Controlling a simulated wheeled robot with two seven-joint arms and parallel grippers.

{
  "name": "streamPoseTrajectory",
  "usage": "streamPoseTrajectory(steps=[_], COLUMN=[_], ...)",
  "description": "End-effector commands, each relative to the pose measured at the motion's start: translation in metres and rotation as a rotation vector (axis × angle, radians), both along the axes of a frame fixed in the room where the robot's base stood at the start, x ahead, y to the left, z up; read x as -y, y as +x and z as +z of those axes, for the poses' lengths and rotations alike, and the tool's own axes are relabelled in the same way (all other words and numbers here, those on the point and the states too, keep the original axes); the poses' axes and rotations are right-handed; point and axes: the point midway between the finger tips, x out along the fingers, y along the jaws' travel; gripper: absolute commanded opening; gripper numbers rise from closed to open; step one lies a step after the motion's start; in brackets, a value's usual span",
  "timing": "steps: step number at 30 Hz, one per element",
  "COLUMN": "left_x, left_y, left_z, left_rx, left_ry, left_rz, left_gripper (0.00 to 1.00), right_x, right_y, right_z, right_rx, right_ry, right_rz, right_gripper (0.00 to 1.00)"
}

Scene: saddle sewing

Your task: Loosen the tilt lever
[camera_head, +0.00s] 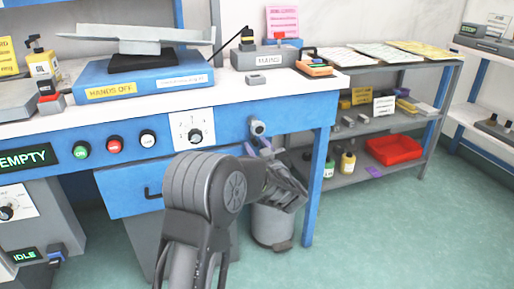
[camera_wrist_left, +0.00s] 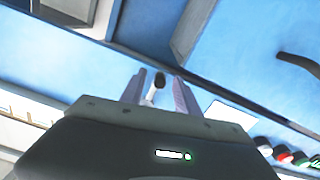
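The tilt lever (camera_head: 257,127) is a grey round-ended piece on the blue front of the workbench, right of the dial. Its lower part is hidden by my gripper in the head view. My left gripper (camera_head: 262,148) is at the lever, just below its round end. In the left wrist view, the lever (camera_wrist_left: 158,86) stands between the two pale fingers of my left gripper (camera_wrist_left: 160,78). The fingers are apart, with narrow gaps seen beside the lever; contact is not clear. My right gripper is not in view.
The blue workbench (camera_head: 225,130) carries a dial (camera_head: 194,130), several round buttons and an EMPTY display (camera_head: 28,158). A drawer (camera_head: 130,190) is below. A blue platform (camera_head: 140,82) stands on top. A grey shelf (camera_head: 365,125) with a red tray (camera_head: 394,149) is right. Floor at right is clear.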

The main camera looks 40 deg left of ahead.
Motion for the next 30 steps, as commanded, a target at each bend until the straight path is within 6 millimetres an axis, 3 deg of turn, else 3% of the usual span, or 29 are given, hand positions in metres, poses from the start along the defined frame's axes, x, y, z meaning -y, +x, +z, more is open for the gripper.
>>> streamPoseTrajectory(steps=[2,16,30], left_x=[0.0002,0.0005,0.0006], left_y=[0.0000,-0.0001,-0.0001], left_z=[0.0000,-0.0001,-0.0002], left_rx=[0.000,0.001,0.000], left_ry=[0.000,-0.001,-0.001], left_rz=[0.000,0.000,0.000], left_gripper=[0.38,0.00,0.00], right_x=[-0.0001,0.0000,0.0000], right_y=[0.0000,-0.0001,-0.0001], right_z=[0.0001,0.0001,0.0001], right_rx=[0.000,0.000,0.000], right_ry=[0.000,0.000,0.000], right_rz=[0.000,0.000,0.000], right_gripper=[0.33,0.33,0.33])
